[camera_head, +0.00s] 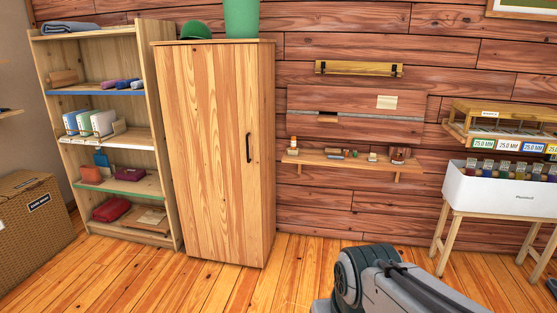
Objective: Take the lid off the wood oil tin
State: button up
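I cannot pick out the wood oil tin or its lid for certain. Several small items stand on a narrow wall shelf (352,163) right of the wardrobe, too small to identify. Several dark-topped containers (509,169) stand in a white bin at the right; their kind is unclear. Part of my grey arm shows at the bottom, right of centre, over the floor. My gripper is not in view.
A closed pine wardrobe (207,150) stands left of centre, with a green container (241,18) and cap (196,29) on top. An open shelf unit (151,110) and wicker box (30,225) are further left. The white bin (500,197) rests on wooden legs. Floor below the wall shelf is clear.

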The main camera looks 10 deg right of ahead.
aim_at(396, 158)
jog(key=z, duration=0.25)
jog(key=i, duration=1.6)
jog(key=z, duration=0.7)
jog(key=i, duration=1.6)
jog(key=z, duration=0.55)
jog(key=i, duration=1.25)
jog(key=z, duration=0.25)
